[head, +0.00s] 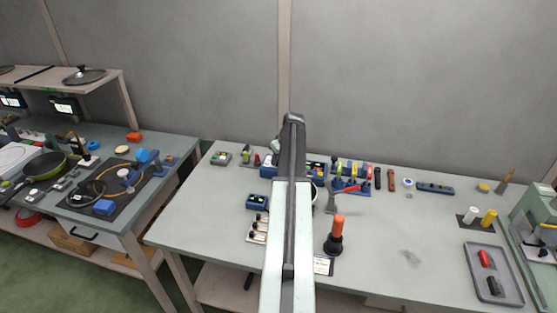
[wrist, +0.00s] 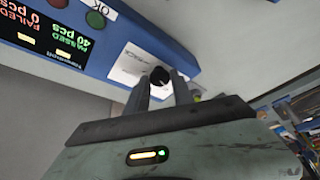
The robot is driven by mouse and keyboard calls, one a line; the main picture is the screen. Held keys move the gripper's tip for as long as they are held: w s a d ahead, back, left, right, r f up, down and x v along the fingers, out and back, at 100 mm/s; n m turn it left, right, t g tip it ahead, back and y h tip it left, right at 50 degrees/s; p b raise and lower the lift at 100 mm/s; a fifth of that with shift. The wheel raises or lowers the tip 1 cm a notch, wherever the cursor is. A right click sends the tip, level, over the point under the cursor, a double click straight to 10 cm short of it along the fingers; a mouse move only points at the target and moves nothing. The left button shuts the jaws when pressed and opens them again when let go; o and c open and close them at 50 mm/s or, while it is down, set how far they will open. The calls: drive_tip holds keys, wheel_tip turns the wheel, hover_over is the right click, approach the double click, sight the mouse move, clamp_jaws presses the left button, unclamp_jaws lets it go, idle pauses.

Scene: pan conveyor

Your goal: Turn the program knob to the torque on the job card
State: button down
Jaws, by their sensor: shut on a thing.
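In the wrist view my gripper (wrist: 162,84) has its two grey fingers shut around a small black program knob (wrist: 159,75). The knob stands on a white label plate on the blue tester box (wrist: 115,60). The knob's pointer and most scale marks are hidden or too small to read. The box's display (wrist: 40,32) reads passed 40 pcs and failed 0 pcs. In the head view the blue box (head: 315,168) is mostly hidden behind my arm. A white card (head: 323,264), possibly the job card, lies at the table's front, its print unreadable.
An orange-handled black tool (head: 335,235) stands by the card. A small blue box with a green display (head: 256,201) lies left of my arm. A tool rack (head: 350,188) stands right of it. A grey tray (head: 490,262) is at the right. The table's middle right is clear.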

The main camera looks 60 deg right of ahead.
drive_tip(key=m, duration=0.2)
drive_tip(key=m+h, duration=0.1)
drive_tip(key=shift+w+a+m+g, duration=0.1)
drive_tip(key=shift+a+m+g, duration=0.1)
drive_tip(key=shift+m+g, duration=0.2)
drive_tip(key=m+g+h, duration=0.1)
drive_tip(key=m, duration=0.2)
drive_tip(key=shift+w, duration=0.15)
drive_tip(key=m+g, duration=0.1)
drive_tip(key=m, duration=0.3)
drive_tip(key=shift+w, duration=0.15)
drive_tip(key=shift+w+m+g+h, duration=0.15)
drive_tip(key=shift+m+g, duration=0.25)
drive_tip(key=shift+m, duration=0.45)
drive_tip(key=shift+s+m+g+h, duration=0.15)
drive_tip(key=shift+m+g, duration=0.25)
drive_tip(key=shift+m, duration=0.45)
drive_tip(key=shift+a, duration=0.1)
drive_tip(key=c, duration=1.1)
unclamp_jaws()
drive_tip(key=shift+w, duration=0.1)
